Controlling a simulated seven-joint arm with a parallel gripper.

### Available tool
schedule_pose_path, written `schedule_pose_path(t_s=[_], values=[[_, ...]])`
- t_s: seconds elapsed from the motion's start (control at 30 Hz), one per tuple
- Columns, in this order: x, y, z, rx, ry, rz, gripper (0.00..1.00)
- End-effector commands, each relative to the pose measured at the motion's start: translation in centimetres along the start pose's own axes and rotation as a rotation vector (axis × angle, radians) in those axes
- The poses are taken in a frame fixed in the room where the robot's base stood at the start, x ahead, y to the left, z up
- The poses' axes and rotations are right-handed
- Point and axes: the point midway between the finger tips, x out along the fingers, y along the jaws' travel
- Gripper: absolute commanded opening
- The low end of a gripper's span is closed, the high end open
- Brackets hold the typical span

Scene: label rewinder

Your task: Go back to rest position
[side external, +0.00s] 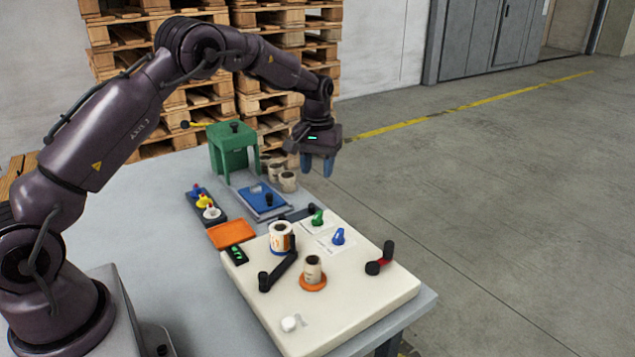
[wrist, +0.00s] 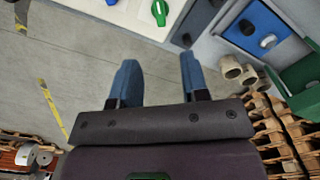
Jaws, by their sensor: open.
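My gripper (side external: 318,164) hangs in the air at the far side of the table, with its blue fingers pointing down. It is beyond the white rewinder board (side external: 350,290) and to the right of the green stand (side external: 233,150). In the wrist view my gripper (wrist: 158,80) shows two blue fingers spread apart with nothing between them, over the grey floor. The board carries a label roll (side external: 281,238), a small core on an orange disc (side external: 313,268), a black crank arm (side external: 279,268), a green knob (side external: 318,217), a blue knob (side external: 338,237) and a red-and-black handle (side external: 380,260).
Several cardboard cores (side external: 288,182) stand near the green stand, beside a blue-topped box (side external: 262,197). An orange tray (side external: 232,234) and a black rack with coloured pegs (side external: 205,204) lie on the left. Pallets (side external: 270,100) are stacked behind. Open floor lies right of the table.

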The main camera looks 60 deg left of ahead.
Motion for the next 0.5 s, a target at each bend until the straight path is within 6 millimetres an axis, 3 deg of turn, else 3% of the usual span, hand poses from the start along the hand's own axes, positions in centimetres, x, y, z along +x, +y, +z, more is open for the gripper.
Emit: schedule_pose_path(t_s=[0.43, 0.5], values=[[-0.49, 0.00, -0.08, 0.014, 0.004, 0.000, 0.41], [0.37, -0.41, 0.47, 0.036, -0.010, -0.012, 0.41]])
